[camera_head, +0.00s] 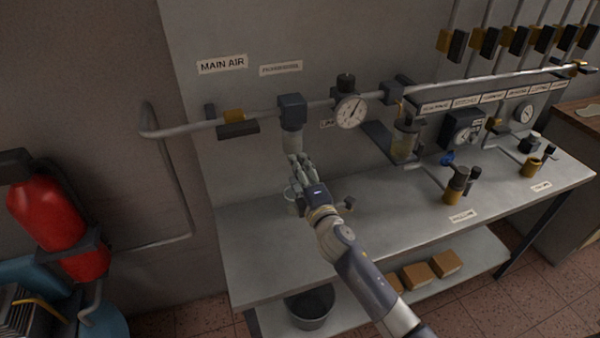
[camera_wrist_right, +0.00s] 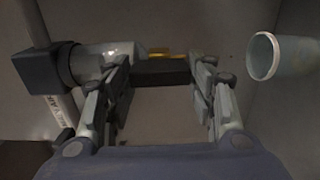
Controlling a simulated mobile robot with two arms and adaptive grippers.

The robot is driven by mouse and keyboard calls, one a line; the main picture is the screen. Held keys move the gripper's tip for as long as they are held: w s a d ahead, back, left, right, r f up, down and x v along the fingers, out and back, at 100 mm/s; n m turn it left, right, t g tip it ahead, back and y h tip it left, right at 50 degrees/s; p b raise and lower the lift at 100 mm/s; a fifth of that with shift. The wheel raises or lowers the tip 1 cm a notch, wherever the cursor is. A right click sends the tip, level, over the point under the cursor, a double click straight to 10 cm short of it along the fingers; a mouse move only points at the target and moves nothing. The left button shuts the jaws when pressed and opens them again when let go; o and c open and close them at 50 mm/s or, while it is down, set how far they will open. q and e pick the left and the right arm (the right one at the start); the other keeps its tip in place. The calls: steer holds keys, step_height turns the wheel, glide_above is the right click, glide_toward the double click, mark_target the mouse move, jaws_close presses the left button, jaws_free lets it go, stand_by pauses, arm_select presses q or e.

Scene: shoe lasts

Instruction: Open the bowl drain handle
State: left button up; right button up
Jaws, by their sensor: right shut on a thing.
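The clear filter bowl (camera_head: 292,143) hangs under a dark blue block on the pipe, below the MAIN AIR label. It also shows at the left of the right wrist view (camera_wrist_right: 105,52). My right gripper (camera_head: 298,165) is just under the bowl and hides the drain there in the head view. In the right wrist view a dark drain handle (camera_wrist_right: 162,73) with a yellow part beside it lies between my fingertips, and the gripper is shut on it. How far the handle is turned cannot be told. My left gripper is not in view.
A clear cup (camera_head: 292,200) stands on the bench (camera_head: 260,250) below the gripper. A gauge (camera_head: 351,111) and a yellow-and-black valve (camera_head: 236,122) sit along the pipe. A red extinguisher (camera_head: 48,215) stands left. The bench front left is clear.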

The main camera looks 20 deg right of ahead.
steer(key=o, duration=1)
steer(key=shift+o, duration=0.2)
steer(key=s, duration=1.2)
steer(key=shift+d, duration=0.2)
